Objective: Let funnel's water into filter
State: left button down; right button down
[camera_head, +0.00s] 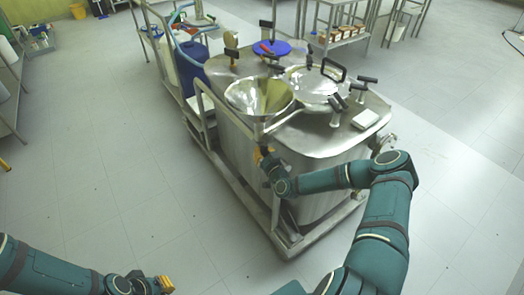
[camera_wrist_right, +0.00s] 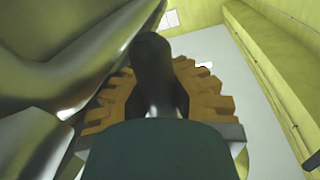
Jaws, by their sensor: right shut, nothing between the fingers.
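The steel funnel (camera_head: 260,95) is wide and open-topped, at the near left of the steel vessel's top in the head view. Its water cannot be made out. The large steel vessel (camera_head: 335,165) below may be the filter; I cannot tell. My right gripper (camera_head: 264,153) is just below the funnel's near side, by the vessel's wall. In the right wrist view a dark rounded handle (camera_wrist_right: 153,65) lies in line with the orange fingers of my right gripper (camera_wrist_right: 155,95), which is shut without holding it. My left gripper (camera_head: 165,284) is low at the left, away from the vessel; its opening is unclear.
A round lid (camera_head: 318,84) with black handles and a blue disc (camera_head: 272,47) are on the vessel's top. A metal rail (camera_head: 235,135) runs along its left side. A blue container (camera_head: 192,65) stands behind left. The floor (camera_head: 110,180) at left is clear.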

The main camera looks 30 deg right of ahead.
jog(key=a+r+m+g+y+b, duration=0.1)
jog(key=a+r+m, duration=0.5)
jog(key=m, duration=0.8)
jog(key=shift+s+a+r+g+y, duration=0.15)
jog(key=shift+s+r+g+y, duration=0.2)
jog(key=shift+r+y, duration=0.15)
dwell(0.4)
jog(key=c, duration=0.8)
grip_release()
jog(key=shift+s+r, duration=0.1)
jog(key=shift+r, duration=0.05)
jog(key=s, duration=0.4)
jog(key=s+r, duration=0.1)
jog(key=s, duration=0.6)
jog(key=shift+s+d+r, duration=0.35)
jog(key=shift+r, duration=0.05)
